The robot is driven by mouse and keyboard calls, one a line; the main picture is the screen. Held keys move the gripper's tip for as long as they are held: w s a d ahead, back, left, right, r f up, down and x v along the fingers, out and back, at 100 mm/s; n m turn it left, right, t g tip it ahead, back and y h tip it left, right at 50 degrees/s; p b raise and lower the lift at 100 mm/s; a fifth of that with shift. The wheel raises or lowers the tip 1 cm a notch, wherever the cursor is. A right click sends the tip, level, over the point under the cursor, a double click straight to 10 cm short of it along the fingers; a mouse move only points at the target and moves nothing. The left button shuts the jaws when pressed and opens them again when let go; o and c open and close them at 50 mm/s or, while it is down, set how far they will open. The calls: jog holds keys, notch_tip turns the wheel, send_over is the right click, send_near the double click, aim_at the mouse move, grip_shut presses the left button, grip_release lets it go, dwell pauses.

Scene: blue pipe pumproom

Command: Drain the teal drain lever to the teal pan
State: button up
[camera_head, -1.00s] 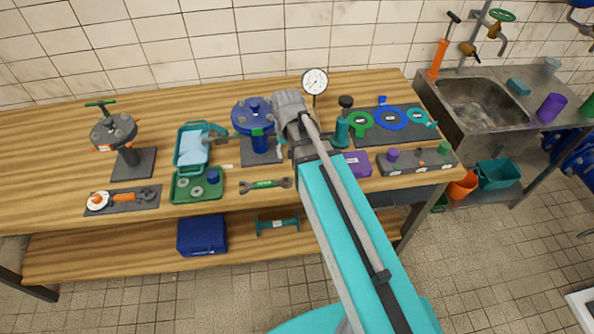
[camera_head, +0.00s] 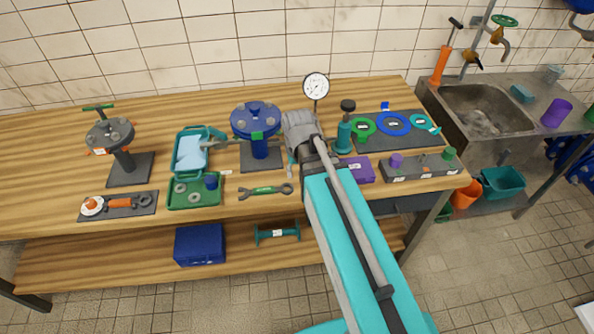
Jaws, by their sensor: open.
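A teal drain lever (camera_head: 213,134) sits at the left end of a grey pipe from a blue flanged housing (camera_head: 256,122) on the bench. A teal pan (camera_head: 179,168) lies below and left of it, with a pale blue surface inside. I cannot tell whether that is liquid or a sheet. My gripper (camera_head: 291,166) is just right of the blue housing, apart from the lever and pan. It is open and mostly hidden by my grey wrist, and nothing shows in it.
A green tray (camera_head: 196,201) with small parts and a green-marked wrench (camera_head: 264,190) lie in front. A teal bottle (camera_head: 344,138) and a pressure gauge (camera_head: 316,87) stand right of my wrist. A second valve stand (camera_head: 112,137) is at left. A teal bucket (camera_head: 503,184) sits below the sink.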

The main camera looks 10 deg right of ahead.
notch_tip(320, 180, up, 7)
jog(key=s+d+p, duration=0.2)
jog(key=s+p, duration=0.1)
jog(key=p, duration=0.4)
jog(key=w+a+r+n+p, duration=0.2)
jog(key=w+a+r+p, duration=0.1)
jog(key=w+r+p, duration=0.4)
jog(key=w+a+r+n+p, duration=0.1)
jog(key=w+a, duration=0.2)
jog(key=w+a+r+n+p, duration=0.1)
jog(key=w+a, duration=0.1)
jog(key=w+a+n, duration=0.1)
jog(key=w+a, duration=0.2)
jog(key=shift+w+a+r+p, duration=0.3)
jog(key=shift+r+p, duration=0.1)
jog(key=w+a+n, duration=0.4)
jog(key=w+a, duration=0.3)
jog(key=a, duration=0.5)
jog(key=shift+w+a, duration=0.3)
jog(key=shift+a, duration=0.1)
